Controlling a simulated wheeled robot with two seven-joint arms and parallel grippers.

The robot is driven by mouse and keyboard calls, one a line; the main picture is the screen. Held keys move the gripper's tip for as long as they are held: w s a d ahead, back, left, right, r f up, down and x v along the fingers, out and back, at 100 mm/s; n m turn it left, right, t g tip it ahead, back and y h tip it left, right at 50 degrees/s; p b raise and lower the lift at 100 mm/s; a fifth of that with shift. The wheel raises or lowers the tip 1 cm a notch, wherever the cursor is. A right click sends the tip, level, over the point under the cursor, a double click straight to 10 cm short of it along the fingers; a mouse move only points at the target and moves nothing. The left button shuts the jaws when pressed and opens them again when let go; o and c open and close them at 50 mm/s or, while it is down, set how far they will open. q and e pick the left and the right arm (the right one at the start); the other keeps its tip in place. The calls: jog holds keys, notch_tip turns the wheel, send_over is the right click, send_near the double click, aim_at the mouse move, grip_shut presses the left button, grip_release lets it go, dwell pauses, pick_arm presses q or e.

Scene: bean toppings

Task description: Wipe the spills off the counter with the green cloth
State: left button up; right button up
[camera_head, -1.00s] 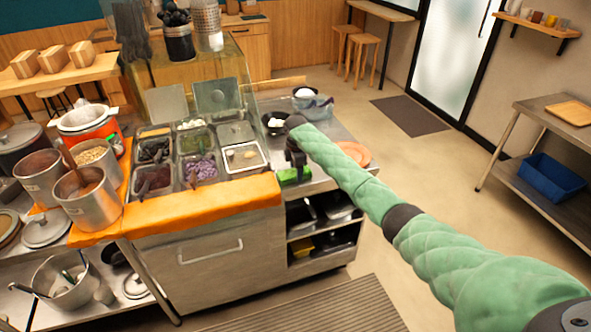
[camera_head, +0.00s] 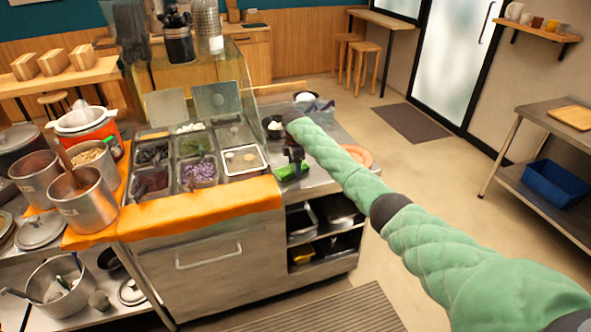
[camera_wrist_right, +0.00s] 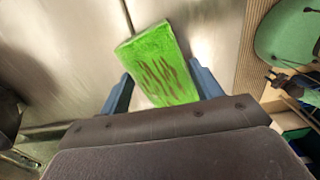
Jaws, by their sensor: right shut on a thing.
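The green cloth (camera_head: 292,171) is at the counter's front edge, right of the topping pans, in the head view. In the right wrist view the cloth (camera_wrist_right: 150,50) looks like a folded, fuzzy pad with dark brown streaks on its face. My right gripper (camera_head: 295,158) is shut on it, with a blue finger at each side in the wrist view (camera_wrist_right: 163,88). Whether the cloth touches the steel counter (camera_head: 313,177) is hard to tell. I make out no clear spill on the counter; my arm hides part of it. My left gripper is not in view.
Topping pans (camera_head: 197,172) sit left of the cloth, behind an orange cloth strip (camera_head: 200,207). A dark bowl with white contents (camera_head: 272,126) and an orange-pink round item (camera_head: 357,155) are near my right arm. Steel pots (camera_head: 80,200) stand at far left.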

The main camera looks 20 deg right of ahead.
jog(key=shift+w+a+r, duration=0.2)
jog(key=shift+a+r, duration=0.1)
jog(key=shift+a, duration=0.1)
jog(key=shift+o, duration=0.2)
jog(key=shift+w+a+r+p, duration=0.1)
jog(key=shift+r+p, duration=0.4)
jog(key=shift+r, duration=0.05)
jog(key=shift+w+a+r+p, duration=0.1)
jog(key=shift+r+p, duration=0.35)
jog(key=shift+r, duration=0.1)
jog(key=shift+a+r+p, duration=0.2)
jog(key=shift+r+p, duration=0.25)
jog(key=shift+r, duration=0.05)
jog(key=shift+s+d+r+p, duration=0.1)
jog(key=shift+d+r+p, duration=0.1)
jog(key=shift+r+p, duration=0.3)
jog(key=shift+d+r+p, duration=0.2)
jog(key=shift+r+p, duration=0.2)
jog(key=shift+r, duration=0.15)
jog(key=shift+d+r+p, duration=0.1)
jog(key=shift+r+p, duration=0.6)
jog(key=shift+r, duration=0.3)
